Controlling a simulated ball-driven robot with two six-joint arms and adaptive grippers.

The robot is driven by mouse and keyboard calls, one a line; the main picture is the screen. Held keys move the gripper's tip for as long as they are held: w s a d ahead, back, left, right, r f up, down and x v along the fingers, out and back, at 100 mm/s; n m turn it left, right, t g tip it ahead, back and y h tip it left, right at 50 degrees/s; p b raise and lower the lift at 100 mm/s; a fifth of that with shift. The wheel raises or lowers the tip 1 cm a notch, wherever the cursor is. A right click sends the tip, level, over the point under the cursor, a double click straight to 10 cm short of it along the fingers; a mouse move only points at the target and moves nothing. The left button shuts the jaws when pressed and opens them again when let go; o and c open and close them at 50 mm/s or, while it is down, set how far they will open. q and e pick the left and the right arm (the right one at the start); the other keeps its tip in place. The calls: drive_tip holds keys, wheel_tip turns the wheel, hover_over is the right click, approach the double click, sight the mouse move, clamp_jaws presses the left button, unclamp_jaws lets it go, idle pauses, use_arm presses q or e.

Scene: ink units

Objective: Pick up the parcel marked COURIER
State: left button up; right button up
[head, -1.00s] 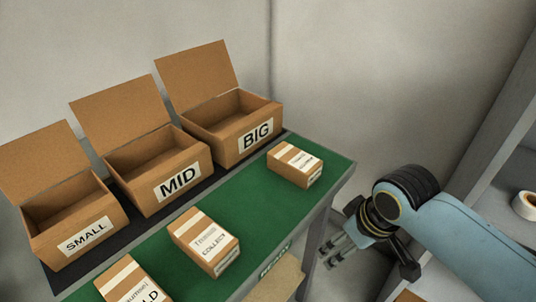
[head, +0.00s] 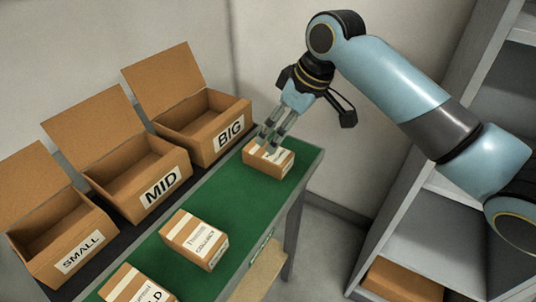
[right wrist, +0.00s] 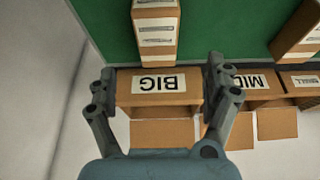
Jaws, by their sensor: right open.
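Three parcels lie on the green table top (head: 240,217). The far parcel (head: 280,164), by the BIG box, has white tape and a label too small to read. The middle parcel (head: 193,241) reads COLLECT. The near parcel (head: 135,286) shows a label ending in LD, cut by the frame's bottom edge. My right gripper (head: 270,138) is open and empty, over the far parcel in the head view, hiding part of it. In the right wrist view a taped parcel (right wrist: 155,40) lies above and between the spread fingers (right wrist: 160,82). My left gripper is not seen.
Open boxes marked SMALL (head: 75,255), MID (head: 150,195) and BIG (head: 215,145) stand along the table's back edge, flaps raised. A grey shelf (head: 420,215) with a brown box (head: 400,283) stands at the right. Clear green surface separates the far and middle parcels.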

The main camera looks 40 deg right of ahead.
sight(268, 154)
drive_tip(key=x, duration=0.4)
drive_tip(key=shift+a, duration=0.15)
drive_tip(key=x, duration=0.5)
drive_tip(key=shift+w+d+f, duration=0.15)
drive_tip(key=shift+d+f, duration=0.15)
drive_tip(key=shift+f, duration=0.05)
drive_tip(key=shift+f, duration=0.25)
drive_tip(key=shift+c, duration=0.2)
drive_tip(key=c, duration=1.4)
